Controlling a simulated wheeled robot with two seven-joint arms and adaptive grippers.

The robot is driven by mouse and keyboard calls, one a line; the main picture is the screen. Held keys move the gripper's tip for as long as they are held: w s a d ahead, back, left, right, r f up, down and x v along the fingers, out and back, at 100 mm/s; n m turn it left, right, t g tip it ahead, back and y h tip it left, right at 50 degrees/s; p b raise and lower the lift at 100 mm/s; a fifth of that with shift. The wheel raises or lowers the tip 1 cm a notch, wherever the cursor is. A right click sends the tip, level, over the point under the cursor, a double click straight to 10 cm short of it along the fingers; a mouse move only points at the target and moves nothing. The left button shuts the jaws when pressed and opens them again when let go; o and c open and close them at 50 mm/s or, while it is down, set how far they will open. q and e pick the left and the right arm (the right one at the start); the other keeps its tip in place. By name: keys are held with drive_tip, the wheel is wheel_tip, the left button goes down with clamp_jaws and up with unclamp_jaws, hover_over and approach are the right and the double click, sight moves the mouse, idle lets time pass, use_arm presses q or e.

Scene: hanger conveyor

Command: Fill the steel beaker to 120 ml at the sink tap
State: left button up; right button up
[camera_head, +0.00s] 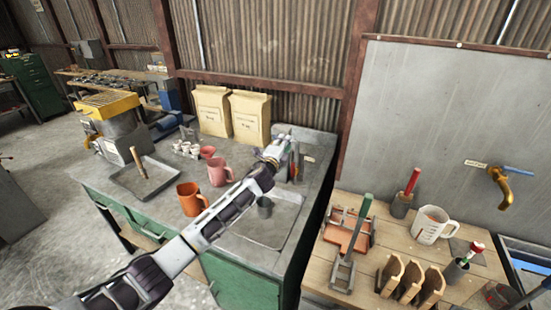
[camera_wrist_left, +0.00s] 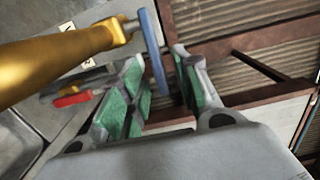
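The grey steel beaker (camera_head: 265,207) stands in the sink (camera_head: 246,236) of the green-fronted counter in the head view. Its fill level cannot be read. My left gripper (camera_head: 279,148) is above the back of that sink, behind the beaker. In the left wrist view, the gold tap (camera_wrist_left: 50,65) comes in from the left, and its blue lever (camera_wrist_left: 150,50) stands between my green-padded left fingers (camera_wrist_left: 155,95). The fingers are apart, with room around the lever; contact is unclear. In the head view my gripper largely hides this tap. My right gripper is not in view.
A red-handled part (camera_wrist_left: 72,98) is beside the tap. An orange mug (camera_head: 191,200) and a pink jug (camera_head: 219,173) stand left of the sink. Paper sacks (camera_head: 250,118) stand behind. A wooden bench (camera_head: 385,237) with a measuring jug (camera_head: 431,225) is right, under another tap (camera_head: 499,184).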

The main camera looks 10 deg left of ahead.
use_arm(q)
drive_tip(key=s+a, duration=0.1)
drive_tip(key=s, duration=0.9)
drive_tip(key=shift+a, duration=0.2)
idle(6.8)
